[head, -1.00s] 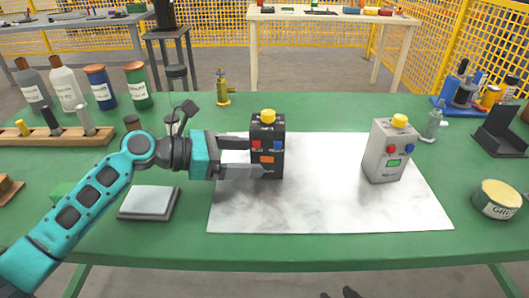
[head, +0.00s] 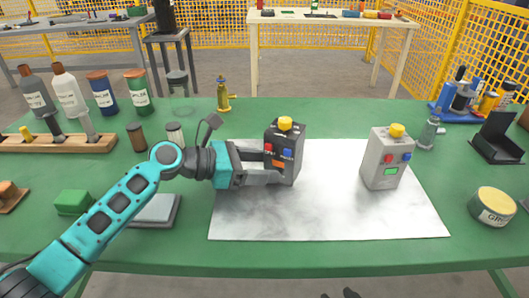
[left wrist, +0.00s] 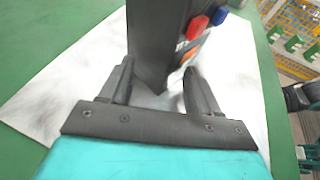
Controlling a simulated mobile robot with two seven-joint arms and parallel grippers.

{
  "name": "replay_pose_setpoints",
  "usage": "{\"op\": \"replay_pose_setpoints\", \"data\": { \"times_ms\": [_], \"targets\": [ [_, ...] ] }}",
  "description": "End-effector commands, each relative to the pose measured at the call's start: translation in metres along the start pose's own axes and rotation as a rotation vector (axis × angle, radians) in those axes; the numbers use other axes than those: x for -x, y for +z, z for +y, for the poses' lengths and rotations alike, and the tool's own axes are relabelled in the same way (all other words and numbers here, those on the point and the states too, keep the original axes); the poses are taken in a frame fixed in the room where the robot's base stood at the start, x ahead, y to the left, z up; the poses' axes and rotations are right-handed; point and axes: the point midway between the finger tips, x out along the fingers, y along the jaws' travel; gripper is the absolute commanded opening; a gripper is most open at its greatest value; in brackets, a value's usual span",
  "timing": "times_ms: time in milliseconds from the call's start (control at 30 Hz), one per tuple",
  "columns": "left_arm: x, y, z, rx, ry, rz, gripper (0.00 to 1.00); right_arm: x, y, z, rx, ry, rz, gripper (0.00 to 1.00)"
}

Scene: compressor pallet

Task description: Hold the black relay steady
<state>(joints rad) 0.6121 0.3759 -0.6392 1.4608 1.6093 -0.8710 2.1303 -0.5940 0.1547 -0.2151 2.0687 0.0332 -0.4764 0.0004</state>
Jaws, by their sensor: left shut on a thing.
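The black relay (head: 284,160) is a dark upright box with a yellow knob on top, a red and a blue button and an orange patch on its front. It is over the left part of the white marbled mat (head: 330,215) and looks turned and slightly tilted. My left gripper (head: 276,172) is shut on its lower part from the left. In the left wrist view the relay (left wrist: 160,45) stands between the two fingers (left wrist: 158,88); whether its base touches the mat is unclear. Small dark tips at the bottom edge of the head view may be my right gripper.
A grey relay (head: 383,165) with a yellow knob stands on the mat's right part. A grey pad (head: 155,211) and green block (head: 73,202) lie near my left arm. A yellow-topped tin (head: 493,206) is at right. Bottles and a wooden rack (head: 60,143) line the left.

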Motion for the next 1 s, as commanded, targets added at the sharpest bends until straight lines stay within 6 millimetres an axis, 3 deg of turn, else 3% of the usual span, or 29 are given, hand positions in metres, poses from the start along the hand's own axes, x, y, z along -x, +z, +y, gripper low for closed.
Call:
{"op": "replay_pose_setpoints", "data": {
  "times_ms": [67,600,933,1000],
  "targets": [
    [0.0000,0.0003,0.0000,0.000,0.000,-0.001,0.51,-0.0001,0.0000,0.0000,0.000,0.000,0.000,0.43],
    [0.0000,0.0006,0.0000,0.000,0.000,-0.001,0.00,-0.0008,-0.0010,-0.0009,-0.006,0.001,0.002,0.43],
    [0.0001,0.0006,0.0000,0.000,0.000,-0.001,0.00,-0.0008,-0.0011,-0.0009,-0.006,0.001,0.002,0.43],
    [0.0001,0.0006,0.0000,0.000,0.000,-0.001,0.04,-0.0008,-0.0011,-0.0009,-0.006,0.001,0.002,0.43]
  ]
}}
